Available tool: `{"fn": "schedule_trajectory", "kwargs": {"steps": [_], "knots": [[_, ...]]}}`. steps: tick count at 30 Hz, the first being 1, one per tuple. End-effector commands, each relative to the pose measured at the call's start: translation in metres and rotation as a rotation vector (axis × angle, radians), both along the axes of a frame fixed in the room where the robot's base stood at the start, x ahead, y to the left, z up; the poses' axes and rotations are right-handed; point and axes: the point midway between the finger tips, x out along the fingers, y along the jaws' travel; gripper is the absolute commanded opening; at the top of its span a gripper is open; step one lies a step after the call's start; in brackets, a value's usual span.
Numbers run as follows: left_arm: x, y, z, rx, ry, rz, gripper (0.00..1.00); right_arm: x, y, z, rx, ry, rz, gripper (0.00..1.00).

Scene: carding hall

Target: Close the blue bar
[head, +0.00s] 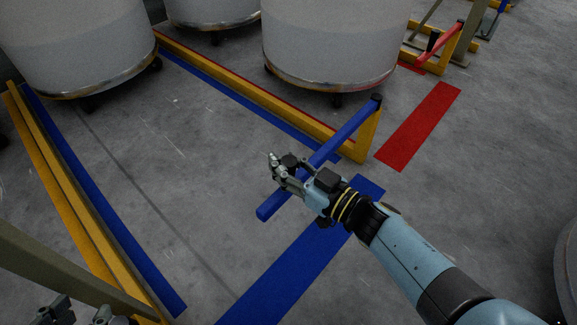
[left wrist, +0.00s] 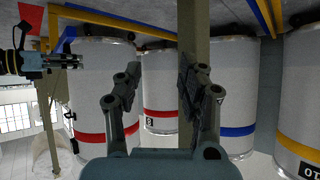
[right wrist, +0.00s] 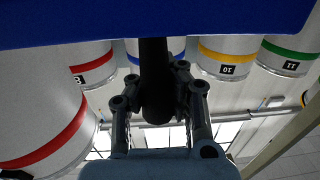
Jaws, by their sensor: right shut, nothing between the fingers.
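The blue bar (head: 349,128) slants from the yellow post (head: 369,130) down to its free end at the lower left, above the blue floor stripe. My right gripper (head: 275,167) is by the free-end half of the bar, its fingers just left of it. In the right wrist view the bar (right wrist: 150,22) crosses the top. My left gripper (head: 55,311) shows only partly at the lower left. In the left wrist view its fingers (left wrist: 160,85) stand apart, empty.
Large grey-white drums (head: 335,45) on casters stand behind yellow floor rails (head: 250,85). An olive beam (head: 70,270) is close to my left gripper and passes behind its fingers in the left wrist view (left wrist: 194,30). A red floor stripe (head: 420,125) lies right of the post. Open floor is in the middle.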

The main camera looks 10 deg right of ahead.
Motion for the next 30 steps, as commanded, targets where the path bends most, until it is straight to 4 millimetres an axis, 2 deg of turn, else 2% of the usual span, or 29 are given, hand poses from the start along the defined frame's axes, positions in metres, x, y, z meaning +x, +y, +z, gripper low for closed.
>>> {"fn": "schedule_trajectory", "kwargs": {"steps": [11, 21, 30], "knots": [[0.0004, 0.0000, 0.0004, 0.001, -0.001, -0.001, 0.40, 0.0027, -0.0022, 0.0008, -0.002, -0.002, -0.004, 0.01], [0.0008, 0.0001, 0.0008, 0.001, -0.003, -0.001, 0.40, 0.0024, -0.0017, 0.0010, -0.002, -0.002, -0.004, 0.46], [0.0003, -0.0003, 0.0006, -0.001, -0.003, 0.002, 0.40, 0.0010, -0.0026, 0.0007, -0.001, -0.001, -0.003, 0.47]]}}
